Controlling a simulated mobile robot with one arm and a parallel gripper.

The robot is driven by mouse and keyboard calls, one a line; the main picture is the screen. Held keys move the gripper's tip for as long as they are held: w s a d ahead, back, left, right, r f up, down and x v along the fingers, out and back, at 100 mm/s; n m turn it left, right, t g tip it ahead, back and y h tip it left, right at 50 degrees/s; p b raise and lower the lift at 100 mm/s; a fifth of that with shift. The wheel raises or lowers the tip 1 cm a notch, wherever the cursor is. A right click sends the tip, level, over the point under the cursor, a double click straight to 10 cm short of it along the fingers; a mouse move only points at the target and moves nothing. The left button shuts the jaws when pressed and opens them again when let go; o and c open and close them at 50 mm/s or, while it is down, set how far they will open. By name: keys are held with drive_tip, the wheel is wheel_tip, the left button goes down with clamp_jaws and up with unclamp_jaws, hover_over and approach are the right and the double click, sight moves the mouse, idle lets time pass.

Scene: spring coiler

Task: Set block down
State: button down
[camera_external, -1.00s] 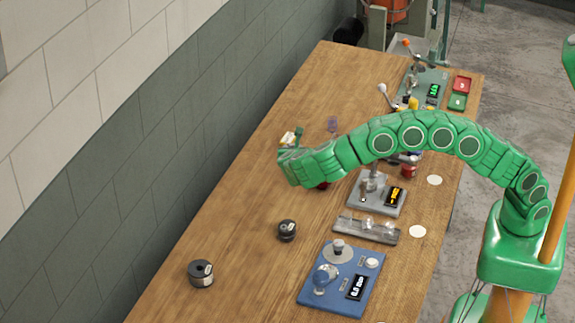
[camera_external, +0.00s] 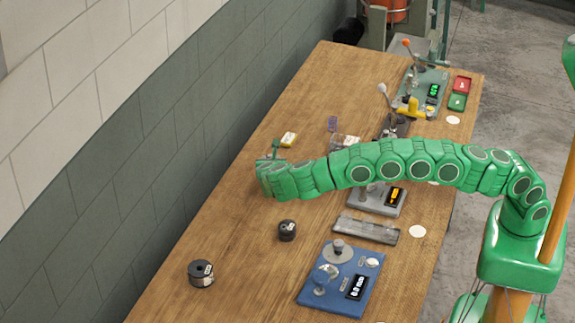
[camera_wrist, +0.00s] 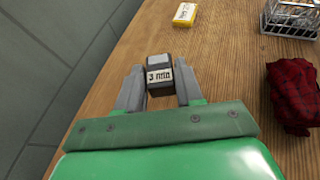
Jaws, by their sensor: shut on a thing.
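A small dark grey block (camera_wrist: 159,76) with a white label reading "3 mm" sits between the fingers of my gripper (camera_wrist: 160,90) in the wrist view. Both fingers press on its sides, and the label faces the camera. In the external view my gripper (camera_external: 265,178) is over the wall side of the wooden table (camera_external: 232,222). The block cannot be made out there, behind the green hand. Whether its underside touches the tabletop cannot be told.
A yellow-and-white box (camera_wrist: 185,14), a wire basket (camera_wrist: 292,17) and a red cloth (camera_wrist: 292,95) lie beyond and right of my gripper. Two dark spools (camera_external: 287,231) (camera_external: 201,274) and a blue device (camera_external: 342,280) stand nearer the camera. Table around the hand is bare.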

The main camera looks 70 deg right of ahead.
drive_tip(key=shift+w+f, duration=0.5)
drive_tip(key=shift+f, duration=0.05)
drive_tip(key=shift+w+f, duration=0.3)
drive_tip(key=shift+f, duration=1.6)
drive_tip(key=shift+f, duration=0.1)
drive_tip(key=c, duration=0.7)
unclamp_jaws()
